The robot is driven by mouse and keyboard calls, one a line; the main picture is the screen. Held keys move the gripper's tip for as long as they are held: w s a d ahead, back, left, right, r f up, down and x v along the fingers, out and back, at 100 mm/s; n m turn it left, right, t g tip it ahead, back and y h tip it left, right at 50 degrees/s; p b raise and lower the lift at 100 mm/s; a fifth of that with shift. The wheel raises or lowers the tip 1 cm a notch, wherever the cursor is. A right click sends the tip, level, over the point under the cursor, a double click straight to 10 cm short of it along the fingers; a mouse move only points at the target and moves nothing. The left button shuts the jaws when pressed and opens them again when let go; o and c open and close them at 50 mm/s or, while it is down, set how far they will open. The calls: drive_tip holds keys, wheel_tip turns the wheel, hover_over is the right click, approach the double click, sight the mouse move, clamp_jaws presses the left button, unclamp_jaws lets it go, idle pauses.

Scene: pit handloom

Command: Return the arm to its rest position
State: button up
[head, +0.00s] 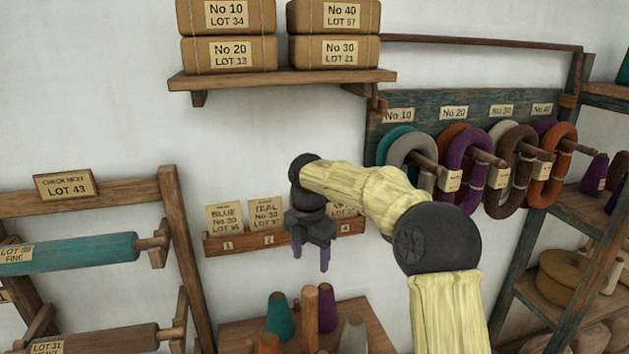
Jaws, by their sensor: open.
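My gripper (311,262) hangs at the end of my yellow-sleeved arm near the middle of the head view. Its two fingers point down and stand apart, with nothing between them. It is in front of the wall card rack (220,243) and hides part of it, including the third card. Below the gripper are cones of yarn, with a gap between them and the fingertips.
A low wooden stand (235,333) holds a teal cone (279,316), a purple cone (327,307) and others. A beam rack (185,250) stands left. A bundle shelf (280,78) is above. Hanks hang on a peg board (380,120) at right, beside shelving (540,250).

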drive_tip(key=s+d+f+m+b, duration=0.1)
drive_tip(key=s+d+f+m, duration=0.4)
drive_tip(key=s+m, duration=0.3)
drive_tip(key=s+d+f+m+t+b, duration=0.1)
drive_tip(key=s+d+f+m+b, duration=0.1)
drive_tip(key=s+d+f+m, duration=0.3)
drive_tip(key=s+d+f+m+t+b, duration=0.1)
drive_tip(key=s+d+f+m, duration=0.4)
drive_tip(key=s+m, duration=0.7)
drive_tip(key=d+m, duration=0.1)
drive_tip(key=m, duration=0.2)
drive_tip(key=shift+d+f+m, duration=0.2)
drive_tip(key=shift+d+m, duration=0.1)
drive_tip(key=shift+d, duration=0.05)
